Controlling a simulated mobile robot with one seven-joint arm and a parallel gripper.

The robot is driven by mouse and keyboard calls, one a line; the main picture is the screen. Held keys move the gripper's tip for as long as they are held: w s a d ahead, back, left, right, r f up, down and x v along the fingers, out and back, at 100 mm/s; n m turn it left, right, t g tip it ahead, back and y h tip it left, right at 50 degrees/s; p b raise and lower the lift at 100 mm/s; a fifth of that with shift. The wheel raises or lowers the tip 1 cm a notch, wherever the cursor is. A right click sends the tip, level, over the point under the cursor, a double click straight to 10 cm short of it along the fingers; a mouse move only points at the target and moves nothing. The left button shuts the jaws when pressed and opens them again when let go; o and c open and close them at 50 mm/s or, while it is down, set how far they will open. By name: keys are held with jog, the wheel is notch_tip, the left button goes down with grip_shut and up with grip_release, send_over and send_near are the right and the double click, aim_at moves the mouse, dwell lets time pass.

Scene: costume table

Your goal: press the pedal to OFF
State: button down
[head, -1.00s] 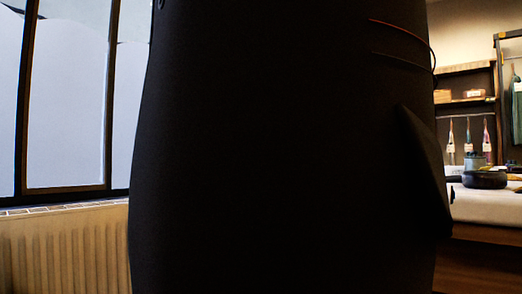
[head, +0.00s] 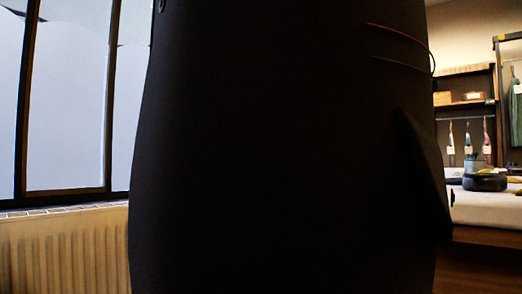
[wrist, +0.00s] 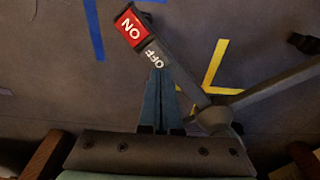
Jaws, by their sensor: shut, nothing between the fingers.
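The pedal shows in the wrist view, with a red ON face (wrist: 131,29) at upper left and a dark grey OFF face (wrist: 154,57) just below and to its right. My gripper (wrist: 158,75) is shut and empty. Its two teal fingers lie together, and their tips are at the lower edge of the OFF face, overlapping it in the picture. I cannot tell whether they touch it. The pedal and my gripper do not show in the head view, where my own dark body fills the middle.
In the wrist view, a grey bar runs from the pedal to a round hub (wrist: 214,119). Blue tape (wrist: 94,28) and yellow tape (wrist: 213,67) mark the dark floor. In the head view, a radiator (head: 65,250) stands at left and a table (head: 490,208) with a dark bowl (head: 485,181) at right.

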jog(key=shift+f+b, duration=0.75)
jog(key=shift+f, duration=0.5)
dwell(0.5)
jog(key=shift+r, duration=0.1)
notch_tip(320, 180, up, 7)
jog(key=p, duration=0.8)
jog(key=shift+s, duration=0.1)
